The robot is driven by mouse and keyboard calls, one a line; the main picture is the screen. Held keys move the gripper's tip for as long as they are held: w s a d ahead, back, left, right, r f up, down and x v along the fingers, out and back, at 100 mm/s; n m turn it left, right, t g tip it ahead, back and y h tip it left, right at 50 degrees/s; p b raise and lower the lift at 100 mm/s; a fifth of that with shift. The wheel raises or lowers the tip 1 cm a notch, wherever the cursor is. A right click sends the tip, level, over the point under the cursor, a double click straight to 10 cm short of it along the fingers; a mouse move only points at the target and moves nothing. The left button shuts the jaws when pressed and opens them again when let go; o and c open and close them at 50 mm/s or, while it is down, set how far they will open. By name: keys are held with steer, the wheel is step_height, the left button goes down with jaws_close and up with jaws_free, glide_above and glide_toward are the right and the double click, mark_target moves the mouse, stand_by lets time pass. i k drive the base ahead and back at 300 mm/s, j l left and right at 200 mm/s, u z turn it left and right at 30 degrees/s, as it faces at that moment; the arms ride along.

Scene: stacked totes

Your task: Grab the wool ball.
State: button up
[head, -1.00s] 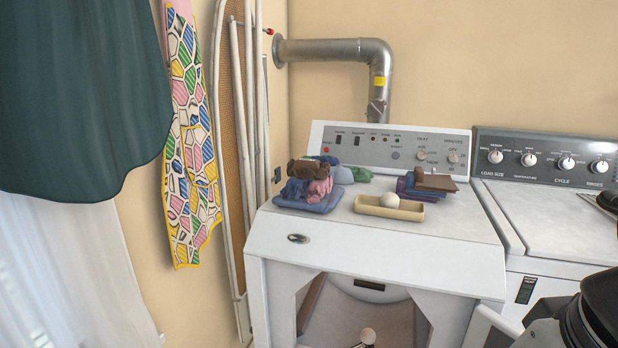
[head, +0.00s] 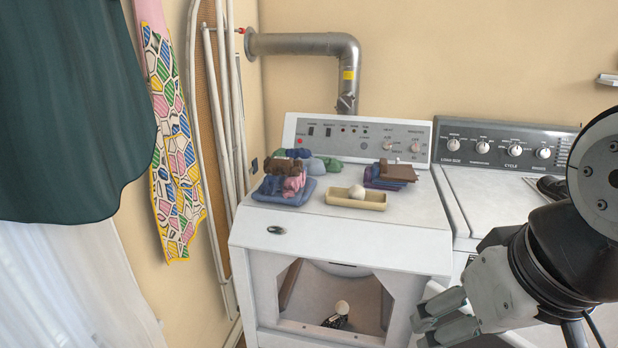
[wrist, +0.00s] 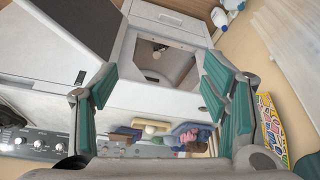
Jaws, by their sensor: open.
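My gripper (head: 432,320) is at the lower right of the head view, in front of the dryer's right side, lower than the tray and apart from the ball. In the wrist view my gripper (wrist: 160,98) has its green-padded fingers spread wide with nothing between them.
Folded clothes (head: 286,184) lie left of the tray, and dark folded cloths (head: 390,174) behind it. The dryer front (head: 345,262) has an open door hole with a small white round object (head: 342,307) inside. A washer (head: 500,200) stands at right.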

mark_target(355, 192)
steer(key=i+l, duration=0.3)
steer(key=i, duration=0.2)
steer(key=i+l+u, duration=0.15)
steer(key=i+l, duration=0.15)
steer(key=i, duration=0.25)
